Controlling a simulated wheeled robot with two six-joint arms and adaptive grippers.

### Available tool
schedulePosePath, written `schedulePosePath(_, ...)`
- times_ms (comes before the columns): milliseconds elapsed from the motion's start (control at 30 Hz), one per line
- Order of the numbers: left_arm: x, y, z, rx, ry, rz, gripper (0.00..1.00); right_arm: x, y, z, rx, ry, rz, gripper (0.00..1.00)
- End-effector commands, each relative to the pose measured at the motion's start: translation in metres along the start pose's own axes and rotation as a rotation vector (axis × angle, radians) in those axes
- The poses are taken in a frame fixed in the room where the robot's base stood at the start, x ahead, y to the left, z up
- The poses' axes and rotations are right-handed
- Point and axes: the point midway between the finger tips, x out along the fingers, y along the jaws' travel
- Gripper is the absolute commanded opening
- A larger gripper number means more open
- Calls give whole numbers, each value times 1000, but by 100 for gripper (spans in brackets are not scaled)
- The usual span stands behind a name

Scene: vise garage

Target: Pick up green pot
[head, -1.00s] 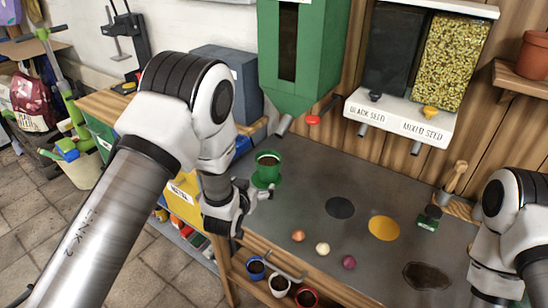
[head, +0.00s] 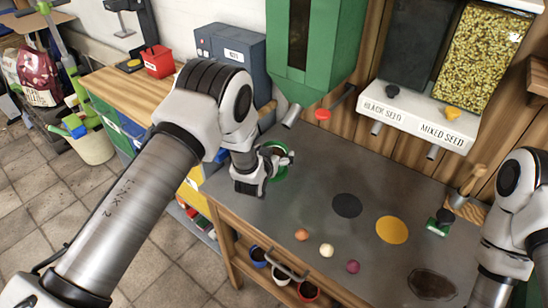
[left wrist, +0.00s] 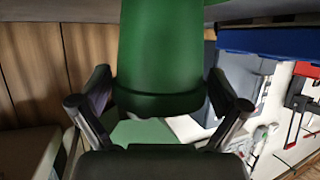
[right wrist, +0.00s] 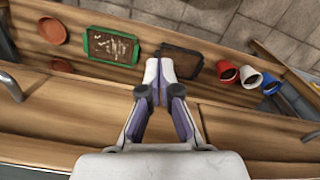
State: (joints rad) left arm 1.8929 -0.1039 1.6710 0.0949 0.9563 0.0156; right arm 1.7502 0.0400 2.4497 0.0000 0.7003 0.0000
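The green pot (head: 275,151) stands near the left end of the grey bench top, mostly hidden behind my left gripper (head: 285,160). Green shows below it, perhaps a saucer (head: 281,175). In the left wrist view the green pot (left wrist: 160,55) fills the space between the fingers of my left gripper (left wrist: 161,88). The fingers are spread on either side of it; whether they press on it is unclear. My right gripper (right wrist: 158,75) is shut and empty, with its fingertips together.
A green dispenser (head: 318,50) hangs above the bench (head: 310,195), behind the pot. Small balls (head: 326,250) lie near the front edge. Several small pots (head: 283,274) sit on the shelf below.

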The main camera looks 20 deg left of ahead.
Motion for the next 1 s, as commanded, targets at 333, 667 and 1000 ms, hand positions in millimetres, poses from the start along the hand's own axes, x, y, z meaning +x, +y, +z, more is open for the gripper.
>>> schedulePosePath(333, 0, 0, 1, 0, -2, 0, 46, 0, 0, 0, 0, -1, 0, 0)
schedulePosePath(667, -5, 0, -11, 1, -2, 0, 45, 9, 0, 0, 0, -1, 0, 0)
schedulePosePath(1000, -56, -2, -15, 1, -4, 0, 45, 30, 0, 0, 0, -1, 0, 0)
